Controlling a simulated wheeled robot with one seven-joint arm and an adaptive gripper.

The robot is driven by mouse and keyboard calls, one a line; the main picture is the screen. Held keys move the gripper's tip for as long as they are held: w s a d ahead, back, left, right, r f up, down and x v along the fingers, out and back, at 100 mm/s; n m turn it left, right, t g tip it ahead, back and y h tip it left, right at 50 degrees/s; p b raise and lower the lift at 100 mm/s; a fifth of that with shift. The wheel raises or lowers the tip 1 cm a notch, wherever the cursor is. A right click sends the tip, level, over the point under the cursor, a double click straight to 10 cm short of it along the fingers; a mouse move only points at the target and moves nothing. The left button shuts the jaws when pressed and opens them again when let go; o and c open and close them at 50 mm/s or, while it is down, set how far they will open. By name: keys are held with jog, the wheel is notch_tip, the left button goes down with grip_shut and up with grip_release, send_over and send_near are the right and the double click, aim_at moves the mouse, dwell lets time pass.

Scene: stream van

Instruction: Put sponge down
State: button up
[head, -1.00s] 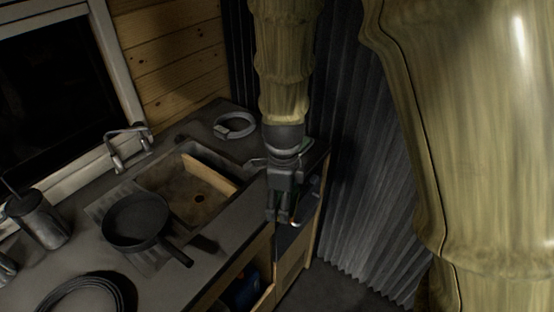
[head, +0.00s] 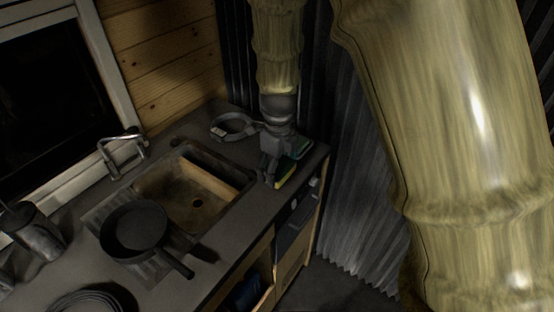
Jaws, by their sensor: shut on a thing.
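The sponge (head: 286,172), yellow and dark green, shows at the fingers of my gripper (head: 272,175) in the head view. My gripper points down over the counter strip to the right of the sink, shut on the sponge. The fingers hide part of the sponge. I cannot tell whether its lower edge touches the counter (head: 235,220) or hangs just above it.
A grey ring-shaped thing (head: 232,125) and a flat greenish thing (head: 301,147) lie behind. The counter's front edge and corrugated wall (head: 352,200) are close on the right.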

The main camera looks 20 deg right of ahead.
jog(key=w, duration=0.1)
jog(key=w+d, duration=0.1)
jog(key=w, duration=0.1)
jog(key=w+p, duration=0.1)
jog(key=w, duration=0.1)
jog(key=shift+w+d+f, duration=0.2)
jog(key=shift+d+f, duration=0.1)
jog(key=shift+f+p, duration=0.8)
jog(key=shift+f, duration=0.95)
jog(key=shift+f, duration=0.15)
jog(key=o, duration=0.9)
jog(key=shift+o, duration=0.2)
notch_tip(320, 180, up, 12)
jog(key=b, duration=0.3)
jog(key=shift+r, duration=0.2)
jog(key=shift+s+f, duration=0.1)
